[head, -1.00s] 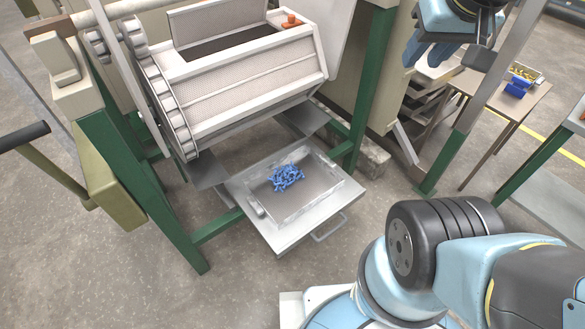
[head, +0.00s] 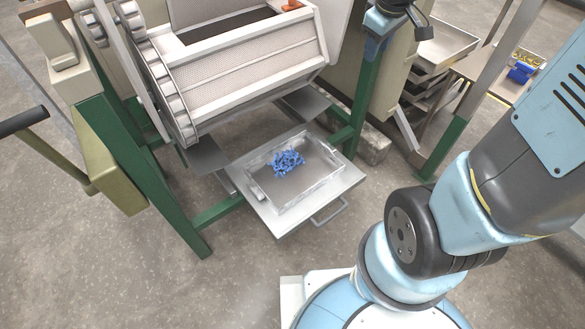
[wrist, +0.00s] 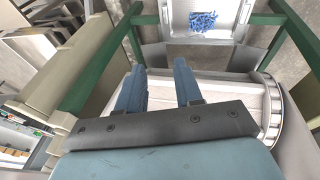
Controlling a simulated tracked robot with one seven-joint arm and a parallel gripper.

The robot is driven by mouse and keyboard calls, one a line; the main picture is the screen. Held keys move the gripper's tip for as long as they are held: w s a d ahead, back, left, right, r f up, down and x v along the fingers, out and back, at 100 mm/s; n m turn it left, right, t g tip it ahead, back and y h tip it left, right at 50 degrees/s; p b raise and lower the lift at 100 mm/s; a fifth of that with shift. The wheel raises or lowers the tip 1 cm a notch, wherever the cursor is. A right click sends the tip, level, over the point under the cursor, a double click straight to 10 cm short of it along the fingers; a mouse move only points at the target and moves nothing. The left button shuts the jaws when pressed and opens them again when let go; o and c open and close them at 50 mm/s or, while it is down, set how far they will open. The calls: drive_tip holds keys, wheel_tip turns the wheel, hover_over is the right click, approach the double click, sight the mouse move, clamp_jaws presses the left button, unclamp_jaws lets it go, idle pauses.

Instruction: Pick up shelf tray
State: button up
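A grey metal tray (head: 256,190) holding a heap of blue parts (head: 287,163) sits on a pull-out shelf (head: 278,228) below the barrel. The shelf has a handle at its front. The tray also shows at the top of the wrist view (wrist: 172,32). My gripper (wrist: 161,68) is open and empty, its two blue fingers apart. In the head view it is partly cut off at the top edge, up and to the right of the tray and clear of it.
A pale perforated barrel (head: 235,85) in a green frame (head: 130,185) hangs above and behind the tray. Stacked grey trays (head: 448,45) stand at the upper right, beside a table with a blue bin (head: 521,72). Open floor lies in front of the shelf.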

drive_tip(key=w+a+f+n+g, duration=0.1)
drive_tip(key=w+f+n, duration=0.15)
drive_tip(key=f, duration=0.35)
drive_tip(key=w+a+f+n, duration=0.2)
drive_tip(key=w+f, duration=0.2)
drive_tip(key=f, duration=0.1)
drive_tip(key=n+g, duration=0.3)
drive_tip(key=n, duration=1)
hover_over(314, 187)
wheel_tip(314, 187, down, 39)
drive_tip(key=shift+y, duration=0.3)
wheel_tip(314, 187, down, 7)
drive_tip(key=shift+w+d+f, duration=0.1)
drive_tip(key=shift+d+f, duration=0.05)
drive_tip(key=shift+a+f, duration=0.2)
drive_tip(key=shift+f, duration=2.45)
drive_tip(key=shift+c, duration=0.2)
clamp_jaws()
